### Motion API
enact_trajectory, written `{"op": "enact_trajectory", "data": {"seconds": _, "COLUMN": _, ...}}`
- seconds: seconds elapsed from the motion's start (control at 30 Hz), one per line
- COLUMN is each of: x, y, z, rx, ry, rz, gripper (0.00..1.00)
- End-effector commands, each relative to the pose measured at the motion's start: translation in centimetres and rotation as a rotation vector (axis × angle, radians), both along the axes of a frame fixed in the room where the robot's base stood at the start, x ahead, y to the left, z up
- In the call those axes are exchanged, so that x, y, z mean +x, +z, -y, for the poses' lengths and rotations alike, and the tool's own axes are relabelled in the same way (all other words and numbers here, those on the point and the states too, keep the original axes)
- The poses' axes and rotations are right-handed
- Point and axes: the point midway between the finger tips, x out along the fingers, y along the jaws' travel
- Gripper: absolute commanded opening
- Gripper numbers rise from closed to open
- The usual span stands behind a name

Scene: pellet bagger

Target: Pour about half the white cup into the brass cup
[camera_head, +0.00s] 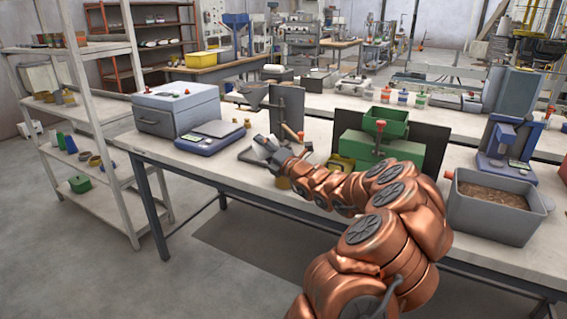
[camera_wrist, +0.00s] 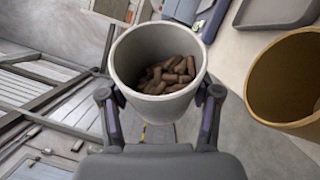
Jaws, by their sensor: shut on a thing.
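My gripper (camera_wrist: 160,97) is shut on the white cup (camera_wrist: 128,62), with one finger on each side of it in the wrist view. The cup's mouth faces the wrist camera, and brown pellets (camera_wrist: 168,76) lie inside it. The brass cup (camera_wrist: 262,84) is at the right edge of the wrist view, apart from the white cup and partly cut off. The part of its inside that shows has no pellets. In the head view my gripper (camera_head: 264,150) is over the bench's front edge, and the arm hides much there. I cannot tell the white cup's exact tilt.
On the bench (camera_head: 228,170), a blue scale (camera_head: 208,137) and a grey box (camera_head: 176,108) stand left of my gripper. A green machine (camera_head: 380,146) stands to the right, with a grey bin of brown pellets (camera_head: 497,214) further right. A shelf rack (camera_head: 88,110) is at left.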

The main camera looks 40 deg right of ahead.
Motion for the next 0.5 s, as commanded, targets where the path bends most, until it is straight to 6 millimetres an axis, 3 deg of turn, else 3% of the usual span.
{"op": "enact_trajectory", "data": {"seconds": 0.5, "x": -0.11, "y": 0.27, "z": 0.26, "rx": 0.033, "ry": -0.001, "rz": 0.017, "gripper": 0.25}}
